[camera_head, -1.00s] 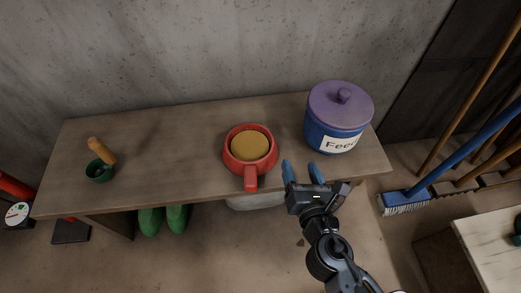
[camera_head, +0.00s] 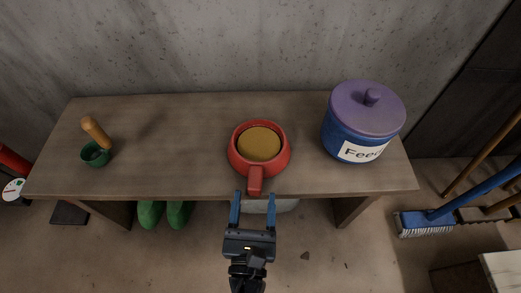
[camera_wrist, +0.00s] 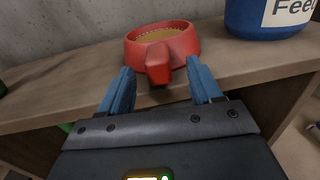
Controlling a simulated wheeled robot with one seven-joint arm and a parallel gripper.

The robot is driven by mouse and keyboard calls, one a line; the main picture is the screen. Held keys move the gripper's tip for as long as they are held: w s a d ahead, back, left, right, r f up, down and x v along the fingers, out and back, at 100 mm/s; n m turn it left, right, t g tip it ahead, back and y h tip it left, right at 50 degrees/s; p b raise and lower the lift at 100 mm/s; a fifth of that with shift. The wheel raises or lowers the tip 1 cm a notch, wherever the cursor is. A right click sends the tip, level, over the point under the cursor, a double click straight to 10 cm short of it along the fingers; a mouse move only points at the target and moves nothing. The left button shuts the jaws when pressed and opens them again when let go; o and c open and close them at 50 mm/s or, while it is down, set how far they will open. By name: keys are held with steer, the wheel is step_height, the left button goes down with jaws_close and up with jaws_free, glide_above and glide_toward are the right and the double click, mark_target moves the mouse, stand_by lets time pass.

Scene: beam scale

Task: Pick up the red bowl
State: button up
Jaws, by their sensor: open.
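The red bowl (camera_head: 236,165) stands upright on the wooden bench, with yellowish-brown contents and a thick red handle (camera_head: 255,181) pointing toward me over the front edge. In the wrist view the bowl (camera_wrist: 187,43) is straight ahead, its handle (camera_wrist: 158,66) lying between the lines of my fingers. My gripper (camera_head: 254,196) is open and empty, with blue fingers on either side of the handle's end, just in front of the bench. In the wrist view my gripper (camera_wrist: 159,78) also shows a gap between its fingers. Contact with the handle cannot be told.
The blue feed pot (camera_head: 338,135) with a purple lid stands right of the bowl. A small green pot (camera_head: 95,158) with a wooden-handled tool is at the bench's left. Bare bench top (camera_head: 180,150) lies between. Green boots (camera_head: 178,215) stand below; a concrete wall is behind.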

mark_target(254, 191)
steer(key=w, duration=0.2)
steer(key=w+b, duration=0.1)
steer(key=w, duration=0.1)
steer(key=w+b, duration=0.1)
steer(key=shift+w+d+r, duration=0.25)
steer(key=shift+w, duration=0.15)
steer(key=shift+c, duration=0.2)
jaws_close()
